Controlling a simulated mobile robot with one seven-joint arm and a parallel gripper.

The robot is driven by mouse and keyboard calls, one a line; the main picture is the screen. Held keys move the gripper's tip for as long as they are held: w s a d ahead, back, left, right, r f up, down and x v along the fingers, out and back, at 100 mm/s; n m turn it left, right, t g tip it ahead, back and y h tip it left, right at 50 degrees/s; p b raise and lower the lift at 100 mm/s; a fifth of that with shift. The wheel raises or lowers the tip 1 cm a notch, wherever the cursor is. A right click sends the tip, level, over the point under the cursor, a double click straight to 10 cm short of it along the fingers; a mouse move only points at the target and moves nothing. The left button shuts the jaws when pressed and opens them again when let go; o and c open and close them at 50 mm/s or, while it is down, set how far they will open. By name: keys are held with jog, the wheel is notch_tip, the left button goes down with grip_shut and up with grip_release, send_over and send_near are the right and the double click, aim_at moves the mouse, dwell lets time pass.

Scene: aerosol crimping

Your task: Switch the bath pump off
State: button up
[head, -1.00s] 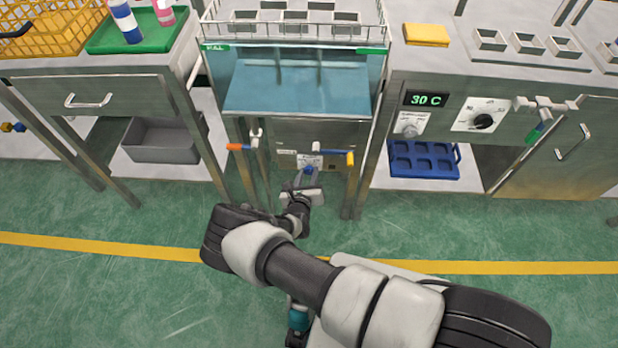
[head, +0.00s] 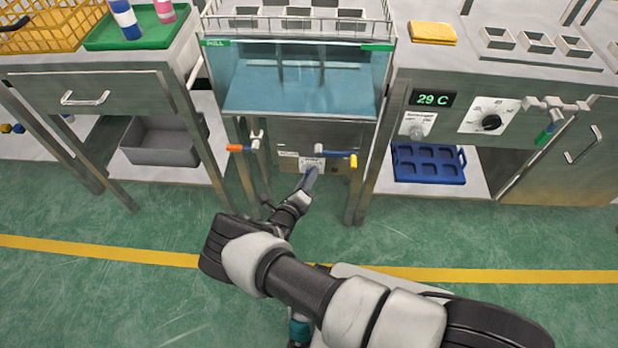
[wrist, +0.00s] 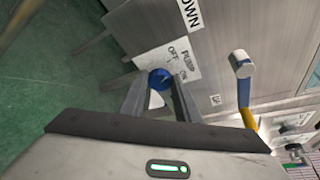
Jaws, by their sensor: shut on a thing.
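The blue pump knob (wrist: 160,79) sits on a white plate (wrist: 174,58) marked PUMP, OFF and ON, on the front panel below the bath (head: 300,92). In the wrist view my gripper (wrist: 160,88) has its two fingers on either side of the knob and is shut on it. I cannot tell which word the knob points to. In the head view my gripper (head: 310,180) reaches the panel at the plate (head: 312,163), and the knob is hidden there.
An orange-handled valve (head: 240,148) is left of the plate. Cabinet legs flank the panel. A display (head: 432,99) reads 29 C. The green floor in front is open.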

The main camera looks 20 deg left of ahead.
dwell(0.5)
jog(key=o, duration=1)
jog(key=shift+o, duration=0.2)
jog(key=p+v, duration=0.3)
jog(key=v, duration=1.4)
jog(key=shift+s+p, duration=0.2)
jog(key=shift+p, duration=0.1)
